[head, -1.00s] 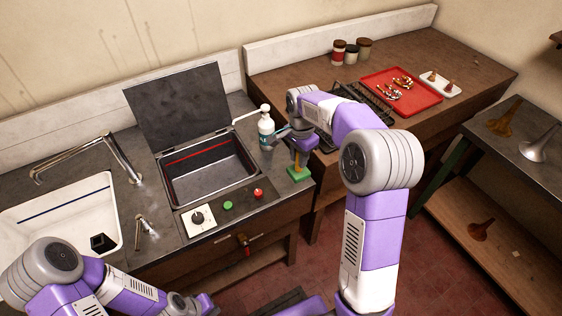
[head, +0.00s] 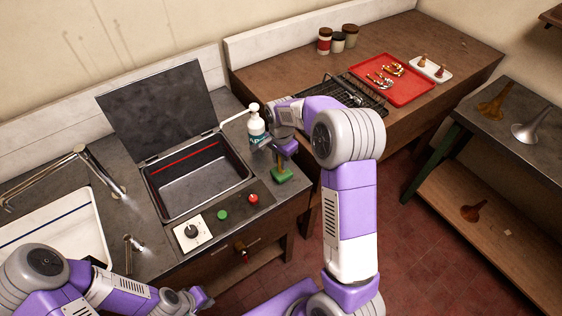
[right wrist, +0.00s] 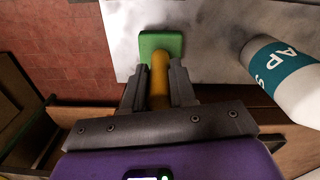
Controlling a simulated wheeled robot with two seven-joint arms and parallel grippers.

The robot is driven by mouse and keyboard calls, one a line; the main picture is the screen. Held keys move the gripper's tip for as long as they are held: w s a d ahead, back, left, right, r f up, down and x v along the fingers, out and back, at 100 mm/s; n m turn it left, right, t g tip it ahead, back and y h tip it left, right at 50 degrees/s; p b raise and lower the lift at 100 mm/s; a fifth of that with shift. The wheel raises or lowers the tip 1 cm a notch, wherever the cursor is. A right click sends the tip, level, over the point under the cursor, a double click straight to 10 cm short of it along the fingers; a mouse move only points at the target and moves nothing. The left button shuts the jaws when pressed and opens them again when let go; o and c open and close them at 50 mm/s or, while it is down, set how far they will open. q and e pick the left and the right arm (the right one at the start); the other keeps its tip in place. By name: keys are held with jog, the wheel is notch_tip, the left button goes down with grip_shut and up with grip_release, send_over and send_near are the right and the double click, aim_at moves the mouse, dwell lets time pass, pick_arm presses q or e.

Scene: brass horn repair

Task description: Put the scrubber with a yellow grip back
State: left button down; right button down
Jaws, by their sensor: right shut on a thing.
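The scrubber has a green head (head: 282,176) and a yellow grip (head: 280,164). It is upright, head down, over the right front corner of the sink counter; I cannot tell if it touches the top. My right gripper (head: 283,153) is shut on the yellow grip from above. In the right wrist view the two dark fingers of the right gripper (right wrist: 159,88) flank the yellow grip (right wrist: 159,72), with the green head (right wrist: 161,42) beyond them. My left arm is low at the left in the head view; its gripper (head: 205,302) is small and unclear at the bottom.
A soap pump bottle (head: 257,126) stands close behind the scrubber. To its left are an open-lidded basin (head: 205,192) and a red button (head: 253,199). A wooden bench to the right holds a wire rack (head: 372,108) and a red tray (head: 405,92).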

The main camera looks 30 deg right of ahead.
jog(key=shift+f, duration=0.4)
jog(key=shift+f, duration=0.1)
jog(key=c, duration=0.9)
grip_release()
jog(key=shift+r, duration=0.25)
notch_tip(320, 180, up, 12)
jog(key=shift+f+p, duration=0.1)
jog(key=shift+p, duration=0.55)
